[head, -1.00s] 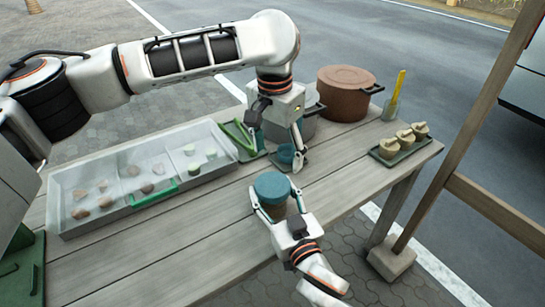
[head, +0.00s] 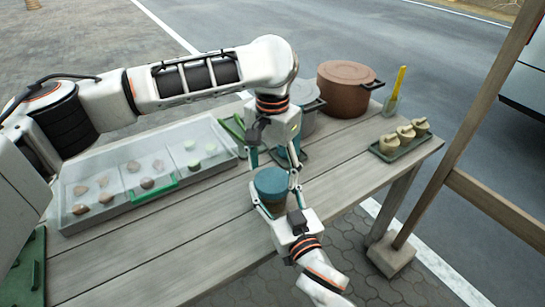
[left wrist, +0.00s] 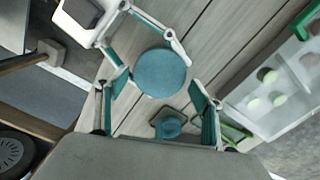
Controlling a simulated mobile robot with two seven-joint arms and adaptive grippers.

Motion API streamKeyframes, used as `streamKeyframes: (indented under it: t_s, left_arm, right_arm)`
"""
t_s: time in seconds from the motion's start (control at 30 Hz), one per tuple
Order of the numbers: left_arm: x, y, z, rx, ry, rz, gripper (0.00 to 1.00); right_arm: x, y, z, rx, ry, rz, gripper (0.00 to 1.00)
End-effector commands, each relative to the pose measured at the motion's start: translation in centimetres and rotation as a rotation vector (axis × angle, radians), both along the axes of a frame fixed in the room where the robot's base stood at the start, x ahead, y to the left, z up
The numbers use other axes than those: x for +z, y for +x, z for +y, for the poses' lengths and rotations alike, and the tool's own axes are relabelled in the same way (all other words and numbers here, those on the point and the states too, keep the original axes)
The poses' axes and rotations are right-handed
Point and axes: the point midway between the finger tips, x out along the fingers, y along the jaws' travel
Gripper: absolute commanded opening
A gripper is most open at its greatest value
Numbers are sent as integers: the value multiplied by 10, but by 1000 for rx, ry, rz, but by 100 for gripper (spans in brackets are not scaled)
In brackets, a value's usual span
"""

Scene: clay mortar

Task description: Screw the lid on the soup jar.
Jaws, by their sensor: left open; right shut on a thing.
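The soup jar (head: 268,205) stands on the table's near part with a round blue lid (head: 271,181) on its top. I cannot tell how tightly the lid sits. My right gripper (head: 273,194) is shut around the jar's body from the front, below the lid. My left gripper (head: 275,165) points down, open and empty, with its fingers just above and behind the lid. In the left wrist view the lid (left wrist: 160,73) shows ahead of and between the two open left fingers, and hides the jar.
A clear-walled tray (head: 150,190) with several food pieces lies left. A small teal cup (left wrist: 168,126) stands behind the jar. A grey pot (head: 305,110), brown pot (head: 345,88), yellow-handled tool (head: 398,88) and green tray (head: 388,155) with lumpy pieces are farther back.

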Motion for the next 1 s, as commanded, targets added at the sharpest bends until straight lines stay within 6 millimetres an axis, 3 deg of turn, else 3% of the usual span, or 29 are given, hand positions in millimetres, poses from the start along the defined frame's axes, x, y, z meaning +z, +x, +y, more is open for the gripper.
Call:
streamKeyframes:
  t_s: [0.23,0.6,0.63,0.73,0.77,1.0]
  left_arm:
    - [-27,0,0,0,-1,1,67]
    - [-32,0,0,-1,0,-1,67]
    - [-32,0,0,-1,0,-1,65]
    - [-32,0,0,-1,0,-1,39]
    - [-32,0,0,-1,0,-1,34]
    - [-32,0,0,-24,0,-1,34]
  right_arm:
    - [1,0,0,0,0,-1,0]
    - [1,0,0,0,0,-1,0]
    - [1,0,0,0,0,-1,0]
    - [1,0,0,0,1,-1,0]
    - [1,0,0,0,0,-1,0]
    - [1,0,0,0,2,-1,0]
